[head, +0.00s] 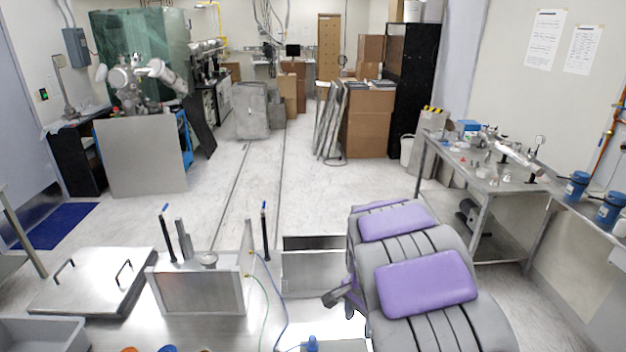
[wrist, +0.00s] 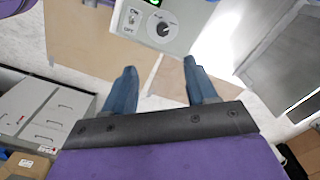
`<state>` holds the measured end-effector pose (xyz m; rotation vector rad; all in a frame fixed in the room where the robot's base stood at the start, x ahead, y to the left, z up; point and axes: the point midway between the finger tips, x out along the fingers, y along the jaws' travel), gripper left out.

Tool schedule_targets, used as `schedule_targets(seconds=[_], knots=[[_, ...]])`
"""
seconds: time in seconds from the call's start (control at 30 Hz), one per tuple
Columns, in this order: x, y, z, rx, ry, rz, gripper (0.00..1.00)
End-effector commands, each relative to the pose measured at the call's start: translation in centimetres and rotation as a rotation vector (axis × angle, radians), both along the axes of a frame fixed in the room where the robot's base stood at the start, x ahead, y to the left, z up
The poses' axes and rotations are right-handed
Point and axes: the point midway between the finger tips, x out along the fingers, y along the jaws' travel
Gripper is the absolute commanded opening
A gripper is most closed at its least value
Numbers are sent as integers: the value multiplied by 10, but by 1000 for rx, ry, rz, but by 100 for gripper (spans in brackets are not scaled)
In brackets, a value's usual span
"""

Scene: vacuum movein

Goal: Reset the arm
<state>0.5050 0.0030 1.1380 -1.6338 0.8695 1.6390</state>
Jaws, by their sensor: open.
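My gripper (wrist: 160,66) shows in the wrist view with its two blue-grey fingers spread apart and nothing between them. A light control panel (wrist: 160,24) with an on/off switch, a dial and a green light lies beyond the fingertips. My purple and grey arm fills the lower right of the head view, and I cannot clearly make out the fingers there.
A metal box with upright black handles (head: 203,290) and a flat metal lid with two handles (head: 88,283) are at the front left. A cluttered metal bench (head: 485,180) stands right. The middle floor (head: 255,185) is clear. A drawer unit (wrist: 45,117) shows in the wrist view.

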Motion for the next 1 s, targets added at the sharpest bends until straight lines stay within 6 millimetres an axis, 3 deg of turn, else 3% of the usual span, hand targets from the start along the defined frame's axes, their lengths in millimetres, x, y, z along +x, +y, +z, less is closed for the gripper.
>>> schedule_targets(seconds=[0.17, 0.43, 0.8, 1.0], knots=[[-45, -5, 23, -4, 16, 110, 57], [-136, -8, 52, 13, 56, 360, 57], [-267, -3, 56, 60, 116, 748, 57], [-316, -2, 49, 79, 136, 911, 57]])
